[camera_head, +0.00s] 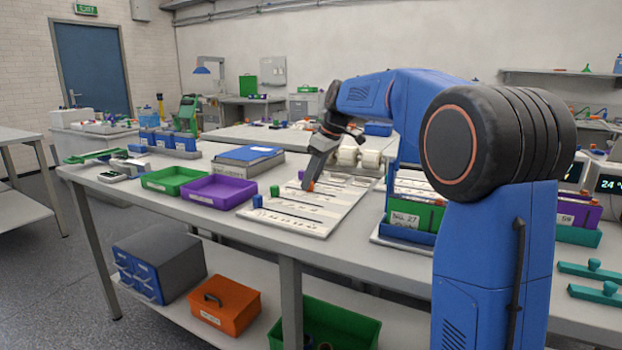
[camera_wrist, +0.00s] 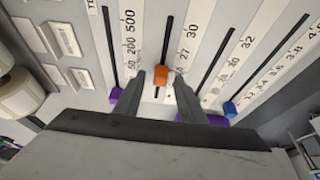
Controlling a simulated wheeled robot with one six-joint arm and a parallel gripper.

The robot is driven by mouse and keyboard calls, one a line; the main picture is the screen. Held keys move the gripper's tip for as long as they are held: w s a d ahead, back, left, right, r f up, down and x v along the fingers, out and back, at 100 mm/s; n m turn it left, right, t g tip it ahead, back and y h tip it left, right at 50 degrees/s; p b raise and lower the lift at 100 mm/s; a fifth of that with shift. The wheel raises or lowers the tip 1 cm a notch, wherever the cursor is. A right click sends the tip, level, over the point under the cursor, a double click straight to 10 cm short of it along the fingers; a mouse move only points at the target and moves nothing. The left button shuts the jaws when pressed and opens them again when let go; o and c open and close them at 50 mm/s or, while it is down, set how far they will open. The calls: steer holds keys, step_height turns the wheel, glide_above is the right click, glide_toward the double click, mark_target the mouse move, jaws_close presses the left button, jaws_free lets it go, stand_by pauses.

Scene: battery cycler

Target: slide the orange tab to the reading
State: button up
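The orange tab (camera_wrist: 162,77) sits on a dark slot in a white scale board (camera_wrist: 205,20), beside printed numbers including 27 and 30. My gripper (camera_wrist: 159,75) is open, one finger on each side of the tab. Gaps show between the fingers and the tab, so it does not look gripped. In the head view my gripper (camera_head: 311,180) reaches down to the board (camera_head: 300,226), with the orange tab (camera_head: 309,186) at its tip. Which reading is meant cannot be told from these frames.
Other tabs stand close by: purple (camera_wrist: 115,95) left of the fingers and blue (camera_wrist: 230,110) to the right. A green tab (camera_head: 274,190) shows in the head view. A purple tray (camera_head: 218,191) lies left of the board; green battery boxes (camera_head: 414,214) stand to its right.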

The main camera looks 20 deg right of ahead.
steer(key=v, duration=1.7)
steer(key=shift+r, duration=0.15)
steer(key=shift+s+d, duration=0.1)
steer(key=shift+s, duration=0.05)
